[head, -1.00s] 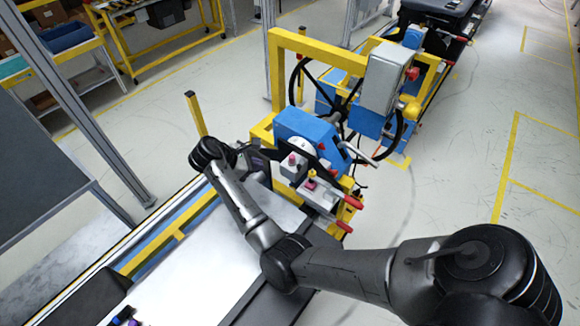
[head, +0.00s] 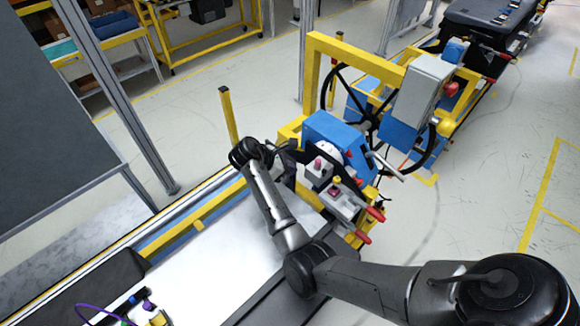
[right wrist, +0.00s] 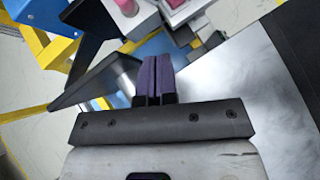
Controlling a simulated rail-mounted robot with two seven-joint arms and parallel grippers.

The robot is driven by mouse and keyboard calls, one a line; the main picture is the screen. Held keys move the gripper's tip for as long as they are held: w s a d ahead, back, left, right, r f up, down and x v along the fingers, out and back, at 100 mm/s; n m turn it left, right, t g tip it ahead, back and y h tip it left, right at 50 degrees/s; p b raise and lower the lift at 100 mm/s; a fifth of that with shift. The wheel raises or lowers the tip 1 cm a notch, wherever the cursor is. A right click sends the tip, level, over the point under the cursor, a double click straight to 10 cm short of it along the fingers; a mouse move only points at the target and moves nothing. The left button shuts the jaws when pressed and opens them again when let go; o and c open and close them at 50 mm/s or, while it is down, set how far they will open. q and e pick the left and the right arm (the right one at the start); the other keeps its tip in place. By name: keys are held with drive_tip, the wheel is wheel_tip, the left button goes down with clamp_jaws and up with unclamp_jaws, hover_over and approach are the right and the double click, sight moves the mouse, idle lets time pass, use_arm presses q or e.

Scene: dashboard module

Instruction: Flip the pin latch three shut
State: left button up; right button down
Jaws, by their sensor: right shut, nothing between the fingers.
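The dashboard module (head: 332,132) has blue, grey and yellow parts. Two red-tipped levers (head: 375,214) (head: 362,237) stick out at its lower right, beside grey blocks with a pink knob (head: 318,165) and a yellow-and-red knob (head: 336,186). I cannot tell which part is pin latch three. My right gripper (head: 292,157) is at the module's left side, partly hidden in the head view. In the right wrist view its purple fingers (right wrist: 155,78) are shut and empty, below a pink knob (right wrist: 126,6) and close to a black plate (right wrist: 105,82). My left gripper is not in view.
A black steering wheel (head: 433,150) and a grey box (head: 425,85) stand behind the module. A yellow post (head: 228,115) rises left of my wrist. A pale flat surface (head: 225,270) lies left of my forearm, with small coloured items (head: 140,308) at its near end. The floor at right is open.

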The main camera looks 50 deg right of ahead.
sight(322, 173)
drive_tip(key=x, duration=0.5)
drive_tip(key=r+x, duration=0.1)
drive_tip(key=x, duration=0.2)
drive_tip(key=shift+s+d+p, duration=0.4)
drive_tip(key=shift+d, duration=0.05)
drive_tip(key=shift+s+d+f, duration=0.1)
drive_tip(key=shift+s+d, duration=0.4)
drive_tip(key=shift+d, duration=0.3)
